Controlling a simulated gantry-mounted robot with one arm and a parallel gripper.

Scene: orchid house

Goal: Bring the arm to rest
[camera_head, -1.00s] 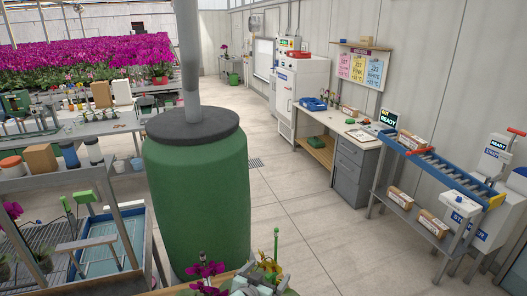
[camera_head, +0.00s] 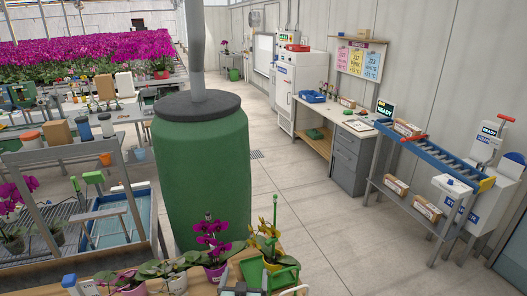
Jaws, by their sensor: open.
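My arm and my gripper cannot be made out in this view. At the bottom edge is a wooden bench (camera_head: 133,264) with a row of potted orchids. A magenta orchid (camera_head: 212,232) in a pink pot and a yellow orchid (camera_head: 266,246) beside a green stake stand at its right part. A small grey object (camera_head: 243,291), cut off by the bottom edge, sits in front of them; I cannot tell what it is.
A tall green barrel (camera_head: 202,180) with a dark lid and a grey pipe stands just beyond the bench. A metal rack with a blue tray (camera_head: 113,222) is at left. A blue roller conveyor (camera_head: 448,165) runs at right. The floor (camera_head: 305,215) between is clear.

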